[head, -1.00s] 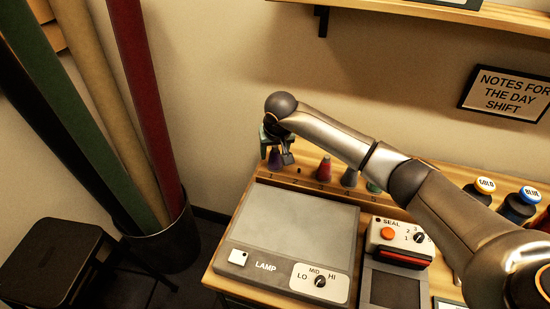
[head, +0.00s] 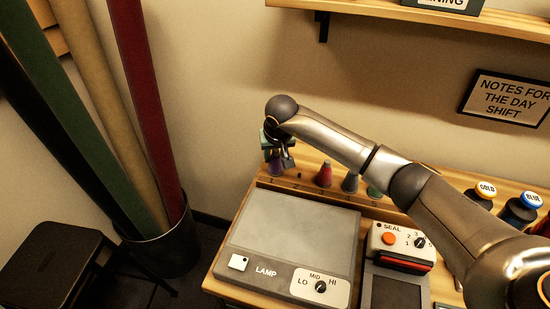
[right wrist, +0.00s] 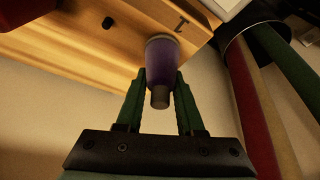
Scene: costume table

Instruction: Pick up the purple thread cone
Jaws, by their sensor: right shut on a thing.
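The purple thread cone (head: 275,168) stands at the far left end of the wooden rack, by the number 1, partly hidden by my right gripper (head: 278,155) in the head view. In the right wrist view the purple cone (right wrist: 161,66) sits between the two green fingers (right wrist: 160,100), which are shut on it near its grey tip. Its wide end is at the wooden rack; I cannot tell whether it touches. My left gripper is not in view.
Red (head: 323,174), grey-blue (head: 350,180) and green (head: 374,187) cones stand to the right on the rack (head: 300,187). A lamp box (head: 290,235) and a sealer (head: 400,243) lie in front. A bin of fabric rolls (head: 165,245) stands left.

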